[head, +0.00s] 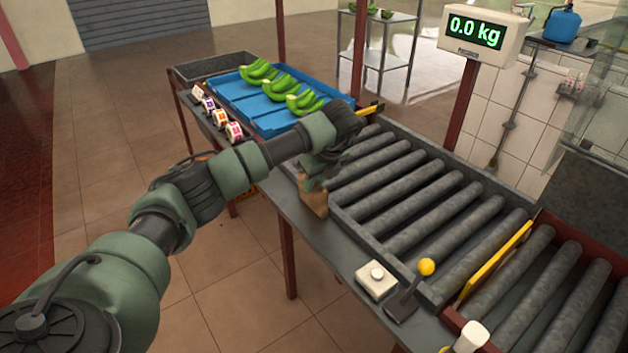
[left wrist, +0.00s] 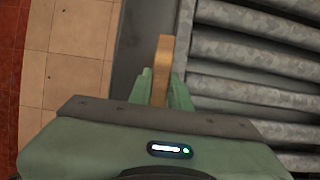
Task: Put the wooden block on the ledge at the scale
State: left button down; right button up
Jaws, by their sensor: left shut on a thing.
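The wooden block (head: 314,199) is tan and stands upright at the ledge (head: 345,243), the grey strip along the near side of the rollers. My left gripper (head: 313,183) points down and is shut on the block from above. In the left wrist view the block (left wrist: 163,62) shows between the two green fingers (left wrist: 161,88). I cannot tell whether the block's bottom touches the ledge. The scale display (head: 475,32) reads 0.0 kg and stands on a red post behind the rollers. My right gripper is not in view.
A roller conveyor (head: 420,200) runs beside the ledge, with a yellow bar (head: 495,262) across it. A white button box (head: 376,279) and a yellow-knobbed lever (head: 426,268) sit on the ledge's near right part. A blue tray (head: 240,108) holds green bananas (head: 280,88); several label rolls (head: 220,117) lie beside it.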

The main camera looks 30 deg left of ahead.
pick_arm(q)
jog(key=c, duration=1.3)
grip_release()
jog(key=shift+d+r, duration=0.1)
jog(key=shift+r, duration=0.05)
jog(key=b+v, duration=0.2)
jog(key=v, duration=0.9)
jog(key=shift+d+r, duration=0.15)
jog(key=shift+r, duration=0.25)
jog(key=s+a+p, duration=0.1)
jog(key=s, duration=0.2)
jog(key=s+a+r+p, duration=0.1)
jog(key=s+a+p, duration=0.1)
jog(key=s, duration=0.2)
jog(key=s+a+r+p, duration=0.1)
jog(key=s, duration=0.3)
jog(key=shift+s+a, duration=0.15)
jog(key=shift+a, duration=0.2)
